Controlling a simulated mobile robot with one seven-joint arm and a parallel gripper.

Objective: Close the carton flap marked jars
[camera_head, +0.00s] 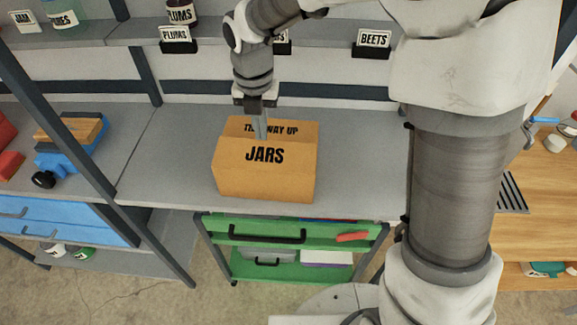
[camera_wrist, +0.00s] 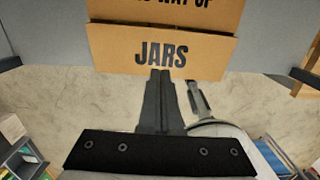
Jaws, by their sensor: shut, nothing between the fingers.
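The brown carton (camera_head: 265,183) stands on the grey worktop. Its panel marked JARS (camera_head: 284,167) faces me and stands up at the near side; it also shows in the wrist view (camera_wrist: 205,60). Behind it rises a panel marked with WAY UP (camera_head: 236,127), partly covered by my gripper; it also shows at the top of the wrist view (camera_wrist: 120,22). My gripper (camera_head: 262,135) is shut and empty, pointing down, with its tips by the JARS panel's upper edge. In the wrist view the fingers (camera_wrist: 160,72) end at that panel's edge. I cannot tell whether they touch it.
A grey shelf (camera_head: 330,30) with label holders such as BEETS (camera_head: 373,42) runs behind the carton. A green drawer cart (camera_head: 290,232) stands below the worktop. A dark post (camera_head: 70,120) slants up at left. The worktop beside the carton is clear.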

